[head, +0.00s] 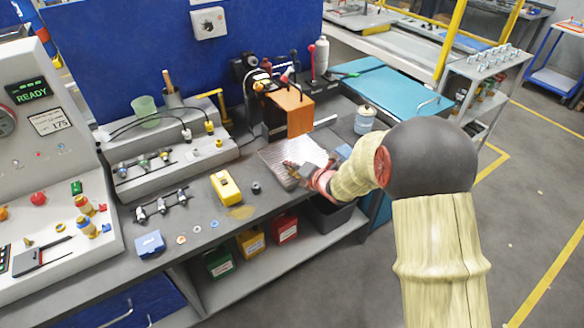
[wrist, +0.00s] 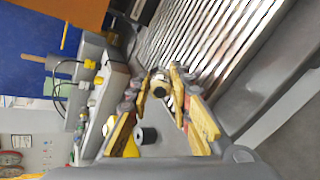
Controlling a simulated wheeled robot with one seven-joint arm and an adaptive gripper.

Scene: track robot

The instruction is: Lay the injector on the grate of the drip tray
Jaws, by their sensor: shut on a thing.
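The drip tray's ribbed metal grate (head: 300,150) lies on the bench in front of the orange block. In the wrist view, the grate (wrist: 215,35) fills the upper right. My gripper (head: 292,168) is over the grate's near edge in the head view. In the wrist view, my gripper (wrist: 165,84) is shut on the injector (wrist: 160,83), a small piece with a dark band and a pale end. Most of the injector is hidden by the fingers. It appears close to the grate; I cannot tell if they touch.
A grey test block (head: 175,160) with hoses is farther left. A clear jar (head: 365,118) stands right of the tray. Coloured bins (head: 283,228) sit below the bench.

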